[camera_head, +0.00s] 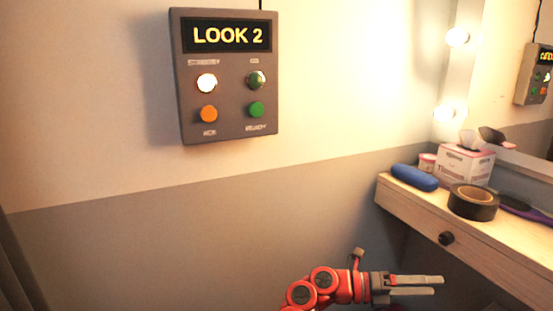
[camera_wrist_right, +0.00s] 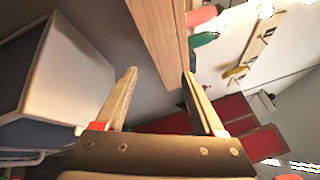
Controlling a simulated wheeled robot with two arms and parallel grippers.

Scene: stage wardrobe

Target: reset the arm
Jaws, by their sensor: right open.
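My right gripper (camera_head: 442,285) is low in the head view, below the front of the wooden dressing shelf. Its two grey fingers point right and stand apart, with nothing between them. In the right wrist view the gripper (camera_wrist_right: 160,82) also shows open and empty, with the shelf edge (camera_wrist_right: 160,35) beyond the fingertips. My red arm comes up from the bottom edge of the head view. My left gripper is in neither view.
A control box (camera_head: 224,75) reading LOOK 2 hangs on the wall. The wooden shelf (camera_head: 410,205) at right bears a blue case (camera_head: 414,178), black tape roll (camera_head: 473,203), tissue box (camera_head: 466,165) and purple brush (camera_head: 525,208). The lower wall area at left is clear.

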